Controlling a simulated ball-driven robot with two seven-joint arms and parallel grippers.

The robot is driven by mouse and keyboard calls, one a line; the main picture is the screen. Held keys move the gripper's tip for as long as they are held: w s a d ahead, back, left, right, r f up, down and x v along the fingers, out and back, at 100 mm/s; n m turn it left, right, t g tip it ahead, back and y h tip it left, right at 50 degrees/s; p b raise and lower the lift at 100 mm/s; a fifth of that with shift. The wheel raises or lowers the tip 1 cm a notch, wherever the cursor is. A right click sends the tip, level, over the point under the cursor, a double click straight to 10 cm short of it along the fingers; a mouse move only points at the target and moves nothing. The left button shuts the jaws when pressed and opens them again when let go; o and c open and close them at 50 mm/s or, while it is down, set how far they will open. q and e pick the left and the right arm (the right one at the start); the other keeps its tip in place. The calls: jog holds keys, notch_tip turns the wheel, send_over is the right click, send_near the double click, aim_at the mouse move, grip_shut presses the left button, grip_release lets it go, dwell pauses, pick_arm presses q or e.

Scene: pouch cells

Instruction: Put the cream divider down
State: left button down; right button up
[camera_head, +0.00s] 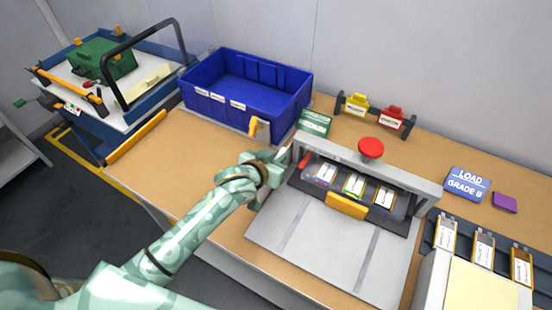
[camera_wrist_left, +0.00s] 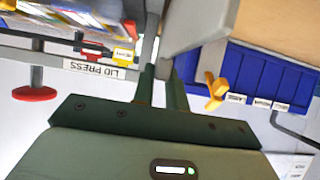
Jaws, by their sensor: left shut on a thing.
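My left gripper (camera_head: 272,162) is at the left end of the lid press (camera_head: 425,190), in front of the blue bin (camera_head: 205,107). In the left wrist view its two dark green fingers (camera_wrist_left: 162,85) are close together, shut on a pale cream-grey panel (camera_wrist_left: 195,28), which looks like the cream divider. In the head view the panel is mostly hidden by the gripper and hard to tell from the press frame. I cannot tell whether it touches the bench. My right gripper is not in view.
The press has a red knob (camera_head: 371,149) and several pouch cells inside. A yellow latch (camera_head: 258,128) stands by the bin. Yellow and red tagged pieces stand behind. A cream-topped box (camera_head: 480,288) and a cell rack are at right. Bench left of my gripper (camera_head: 165,165) is clear.

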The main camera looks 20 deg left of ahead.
pick_arm(q)
jog(key=c, duration=1.4)
grip_release()
jog(key=shift+f, duration=0.1)
